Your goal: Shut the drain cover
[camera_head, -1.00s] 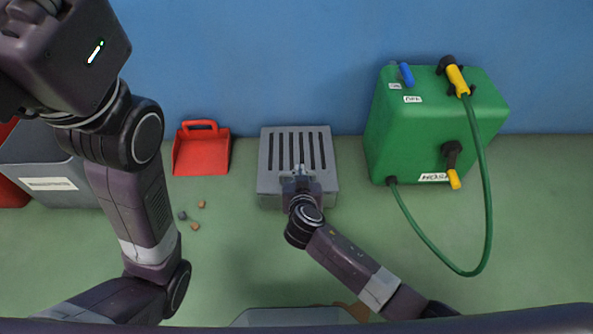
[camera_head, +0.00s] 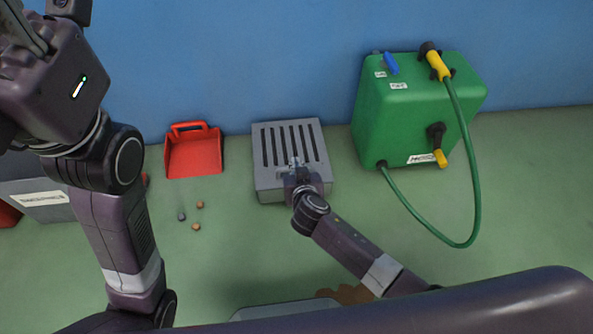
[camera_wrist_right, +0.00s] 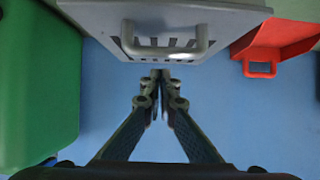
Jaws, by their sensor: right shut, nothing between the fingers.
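The drain cover (camera_head: 290,145) is a grey slotted lid on a grey box against the blue wall. It looks nearly flat in the head view; I cannot tell whether a small gap remains. In the right wrist view the slotted grey cover (camera_wrist_right: 230,20) fills the top, with a bar handle (camera_wrist_right: 165,52) on its face. My right gripper (camera_head: 295,164) is over the cover's near part. Its fingers (camera_wrist_right: 160,74) are shut and empty, just short of the handle in that view; contact is unclear. My left gripper (camera_head: 22,28) is partly cut off at the upper left, far from the cover.
A red dustpan (camera_head: 193,155) lies left of the drain, with a few small pebbles (camera_head: 197,227) before it. A green tank (camera_head: 400,120) with a looping hose (camera_head: 474,205) stands to the right. A grey bin (camera_head: 50,205) is at far left.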

